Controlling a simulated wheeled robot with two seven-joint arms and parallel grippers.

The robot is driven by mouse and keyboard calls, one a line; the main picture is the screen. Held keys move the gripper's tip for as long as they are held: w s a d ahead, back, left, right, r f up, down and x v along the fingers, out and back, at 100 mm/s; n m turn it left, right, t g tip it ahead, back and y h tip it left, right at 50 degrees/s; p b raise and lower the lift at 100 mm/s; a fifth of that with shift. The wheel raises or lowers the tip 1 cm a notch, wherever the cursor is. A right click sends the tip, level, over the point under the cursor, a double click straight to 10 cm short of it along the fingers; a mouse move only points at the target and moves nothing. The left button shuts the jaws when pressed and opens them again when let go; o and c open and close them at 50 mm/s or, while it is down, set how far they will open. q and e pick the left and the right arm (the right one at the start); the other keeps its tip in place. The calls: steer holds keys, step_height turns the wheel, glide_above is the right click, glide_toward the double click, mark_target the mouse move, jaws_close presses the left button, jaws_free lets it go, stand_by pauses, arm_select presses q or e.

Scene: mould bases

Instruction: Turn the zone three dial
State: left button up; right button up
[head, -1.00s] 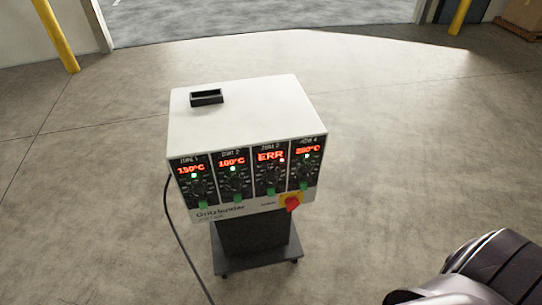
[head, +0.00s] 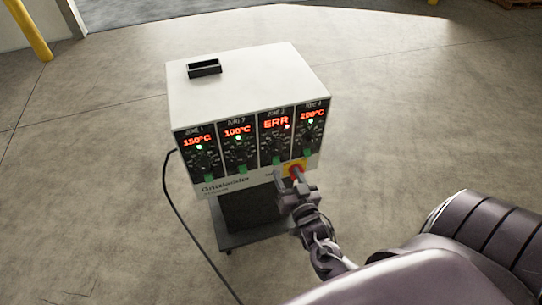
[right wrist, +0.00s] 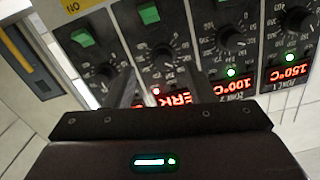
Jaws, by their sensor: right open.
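The zone three dial (head: 275,143) is a dark round knob on the front panel of the white controller box (head: 245,85), under a red ERR display (head: 276,122). In the right wrist view the panel is upside down, and the zone three dial (right wrist: 158,50) lies ahead between the finger directions. My right gripper (head: 288,182) is open and empty, low in front of the panel near the red rotary switch (head: 296,172). Its two fingers (right wrist: 158,88) point at the panel; I cannot tell the exact gap. My left gripper is out of view.
Dials for zone one (head: 203,160), zone two (head: 241,153) and zone four (head: 312,134) flank it, with green switches below. The box stands on a dark wheeled stand (head: 255,205). A black cable (head: 180,215) hangs at left. The concrete floor around is clear.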

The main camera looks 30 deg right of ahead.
mark_target(278, 151)
steer(key=w, duration=0.2)
steer(key=w+d+r, duration=0.1)
steer(key=w, duration=0.4)
steer(key=shift+d+r, duration=0.35)
steer(key=shift+w+d, duration=0.1)
steer(key=shift+w, duration=0.35)
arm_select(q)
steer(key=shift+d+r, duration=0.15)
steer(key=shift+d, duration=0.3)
arm_select(e)
steer(key=shift+c, duration=0.4)
steer(key=c, duration=0.9)
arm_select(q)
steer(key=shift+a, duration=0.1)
